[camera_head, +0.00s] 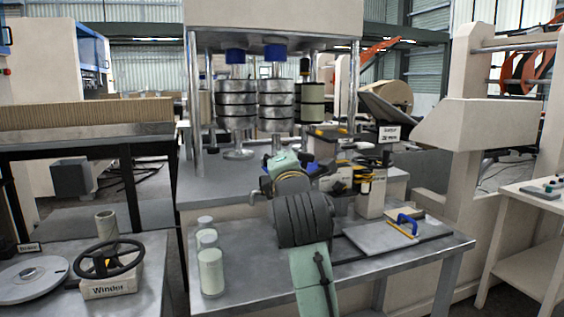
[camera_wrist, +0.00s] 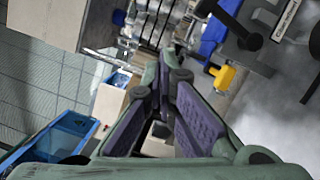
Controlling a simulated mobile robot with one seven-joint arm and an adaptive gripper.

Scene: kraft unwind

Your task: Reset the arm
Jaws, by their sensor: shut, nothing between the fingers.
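My arm (camera_head: 303,220) reaches up from the bottom middle of the head view, over the grey metal bench (camera_head: 255,273). Its green and dark links hide part of the bench and the machine behind. My gripper is hard to make out in the head view, mostly hidden by the wrist. In the wrist view my gripper (camera_wrist: 166,68) shows two green fingers with purple pads that converge toward their tips. It is shut and holds nothing.
White cylinders (camera_head: 210,270) stand on the bench left of my arm. A grey plate (camera_head: 380,238) and a blue-handled tool (camera_head: 408,222) lie to the right. Stacked metal rollers (camera_head: 276,103) rise behind. A winder handwheel (camera_head: 110,259) is at lower left.

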